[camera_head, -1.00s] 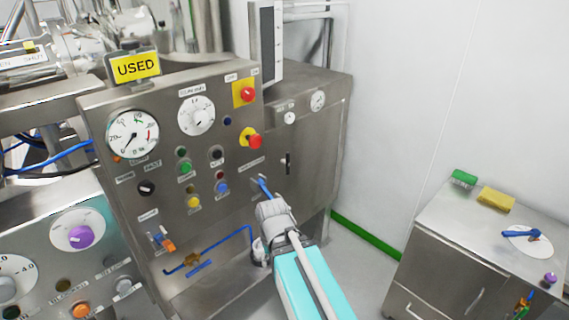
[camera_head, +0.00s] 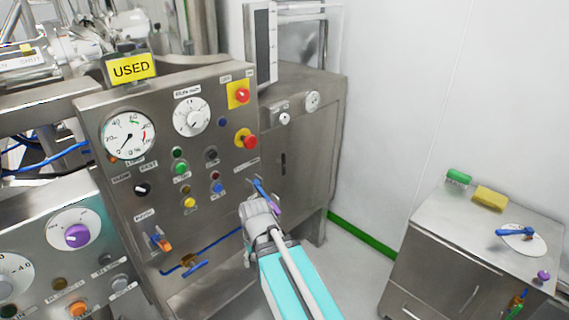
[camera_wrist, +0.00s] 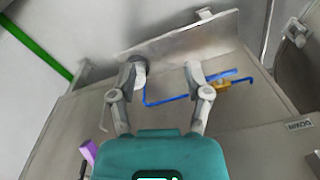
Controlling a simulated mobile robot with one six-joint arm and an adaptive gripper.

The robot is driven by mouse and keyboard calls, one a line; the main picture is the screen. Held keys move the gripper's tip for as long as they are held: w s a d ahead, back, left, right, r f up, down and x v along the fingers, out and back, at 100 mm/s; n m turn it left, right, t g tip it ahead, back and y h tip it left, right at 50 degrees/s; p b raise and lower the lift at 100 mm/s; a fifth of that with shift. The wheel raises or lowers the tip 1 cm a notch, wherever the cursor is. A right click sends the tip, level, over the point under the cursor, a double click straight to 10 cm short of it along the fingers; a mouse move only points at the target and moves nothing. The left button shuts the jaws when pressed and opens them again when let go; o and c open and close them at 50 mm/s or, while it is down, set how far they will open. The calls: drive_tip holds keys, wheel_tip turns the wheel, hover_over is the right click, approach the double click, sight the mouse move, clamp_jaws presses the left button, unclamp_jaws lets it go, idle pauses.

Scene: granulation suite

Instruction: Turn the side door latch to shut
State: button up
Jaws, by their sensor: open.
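A small dark upright latch (camera_head: 283,163) sits on the steel side face of the cabinet, right of the control panel. My gripper (camera_head: 256,205) is in front of the panel's lower right, below and left of that latch, and apart from it in the picture. A blue lever (camera_head: 259,187) shows just above my gripper, with a purple part (camera_head: 275,209) beside it. In the wrist view my gripper (camera_wrist: 165,76) has its two fingers spread, with nothing visibly held. The purple part also shows there at lower left (camera_wrist: 88,152). The dark latch cannot be made out in that view.
A blue pipe with a brass valve (camera_head: 187,263) runs low along the panel; it also shows behind the fingers in the wrist view (camera_wrist: 205,92). Knobs and a red emergency button (camera_head: 246,139) stick out above. A steel cabinet (camera_head: 440,250) stands right, with floor between.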

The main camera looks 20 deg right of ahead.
drive_tip(key=w+d+r+t+y, duration=0.1)
drive_tip(key=w+d, duration=0.2)
drive_tip(key=w, duration=0.1)
drive_tip(key=w+d+r+n+t+y+p, duration=0.1)
drive_tip(key=w+d+r+t, duration=0.1)
drive_tip(key=w+d, duration=0.2)
drive_tip(key=w+d+r+n+t+y+p, duration=0.1)
drive_tip(key=w+d+r+y, duration=0.1)
drive_tip(key=w, duration=0.4)
drive_tip(key=shift+d, duration=0.8)
drive_tip(key=n+t+b, duration=0.2)
drive_tip(key=t+b, duration=0.4)
drive_tip(key=t, duration=0.3)
approach(284, 162)
drive_tip(key=d+v, duration=0.1)
drive_tip(key=v, duration=0.2)
drive_tip(key=shift+w+a, duration=0.25)
drive_tip(key=shift+a, duration=0.05)
drive_tip(key=shift+s+r, duration=0.1)
drive_tip(key=b+x, duration=0.1)
drive_tip(key=x, duration=0.3)
drive_tip(key=b+x, duration=0.2)
drive_tip(key=x, duration=0.3)
drive_tip(key=b+x, duration=0.2)
drive_tip(key=x, duration=0.3)
drive_tip(key=shift+s+f, duration=0.2)
drive_tip(key=shift+f, duration=0.1)
